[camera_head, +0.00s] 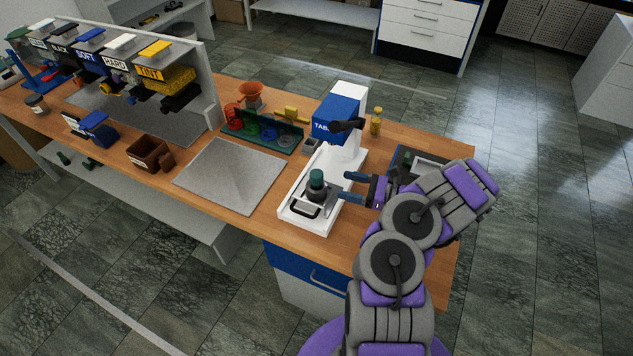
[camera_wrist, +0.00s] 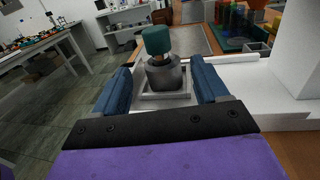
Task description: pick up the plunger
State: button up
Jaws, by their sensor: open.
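The plunger (camera_head: 316,185) stands upright on the white base of the press, with a dark green knob on top and a grey body below. In the wrist view the plunger (camera_wrist: 162,68) is ahead of and between my fingers, its knob rising above them. My gripper (camera_head: 347,187) is open and empty, just right of the plunger in the head view, with its blue fingers pointing toward it. A gap shows between the fingers and the plunger's body in the wrist view. The white press (camera_head: 343,160) with a blue top labelled TAB stands behind.
A grey mat (camera_head: 232,174) lies clear to the left. A green rack (camera_head: 262,132) with coloured rings, an orange funnel (camera_head: 251,92) and a small yellow bottle (camera_head: 376,121) stand farther back. A brown box (camera_head: 147,153) and a dispenser row are at left.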

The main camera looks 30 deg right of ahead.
aim_at(316, 177)
jog(key=x, duration=0.5)
jog(key=shift+b, duration=0.3)
jog(key=shift+r+b+x, duration=0.15)
jog(key=shift+b+x, duration=0.1)
jog(key=shift+x, duration=1.15)
jog(key=shift+r+b+x, duration=0.1)
jog(key=shift+b+x, duration=0.15)
jog(key=shift+x, duration=1.15)
jog(key=shift+s+a, duration=0.1)
jog(key=shift+c, duration=0.4)
jog(key=shift+r, duration=0.1)
jog(key=c, duration=1.3)
